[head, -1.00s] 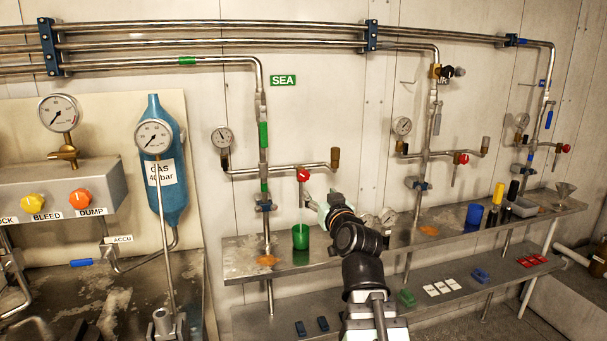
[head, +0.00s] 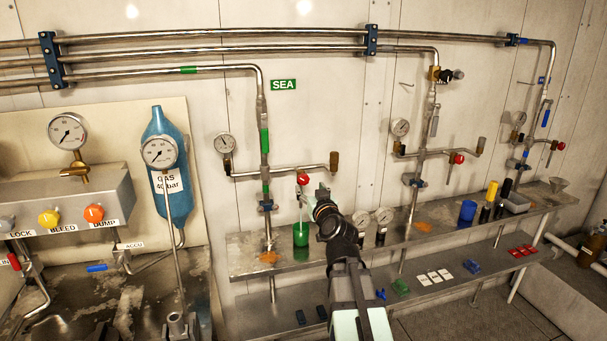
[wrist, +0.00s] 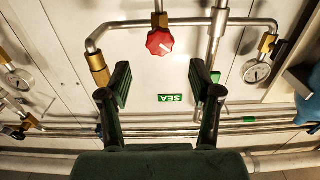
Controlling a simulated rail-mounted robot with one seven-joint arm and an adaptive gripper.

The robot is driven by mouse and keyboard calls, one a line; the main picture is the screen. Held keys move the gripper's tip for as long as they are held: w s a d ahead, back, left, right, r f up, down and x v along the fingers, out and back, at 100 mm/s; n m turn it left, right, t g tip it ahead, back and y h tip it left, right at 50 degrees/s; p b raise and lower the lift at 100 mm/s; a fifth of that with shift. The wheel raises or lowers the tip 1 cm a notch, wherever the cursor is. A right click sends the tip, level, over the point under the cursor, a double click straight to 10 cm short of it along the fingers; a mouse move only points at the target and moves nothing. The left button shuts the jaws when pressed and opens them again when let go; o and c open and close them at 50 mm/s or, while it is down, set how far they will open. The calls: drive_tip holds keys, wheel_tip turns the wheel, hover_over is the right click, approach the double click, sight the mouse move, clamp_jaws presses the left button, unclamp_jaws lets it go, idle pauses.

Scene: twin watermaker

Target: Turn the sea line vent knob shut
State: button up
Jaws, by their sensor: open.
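The sea line vent knob is red (head: 303,178), on a short branch of the sea pipe below the green SEA sign (head: 283,85). In the wrist view, which is upside down, the red knob (wrist: 160,42) shows whole, beyond the fingertips and about midway between them. My gripper (wrist: 160,72) is open with nothing between its fingers; a gap to the knob seems to remain. In the head view my gripper (head: 322,196) is just right of the knob, and my wrist hides part of its fingers. A thin pale line runs down from the knob to a green cup (head: 300,235).
A gauge (head: 225,143) and a brass fitting (head: 334,161) flank the knob on the sea pipe. Two small gauges (head: 383,215) stand right of my wrist. The steel shelf (head: 245,262) runs below. Similar red knobs (head: 456,158) sit on lines farther right.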

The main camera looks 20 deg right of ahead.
sight(304, 180)
drive_tip(key=w, duration=0.2)
drive_tip(key=w+d, duration=0.1)
drive_tip(key=w, duration=0.2)
drive_tip(key=w+p, duration=0.1)
drive_tip(key=w, duration=0.2)
drive_tip(key=shift+w+d, duration=0.1)
drive_tip(key=shift+d, duration=0.1)
drive_tip(key=shift+c, duration=0.2)
drive_tip(key=c, duration=1.1)
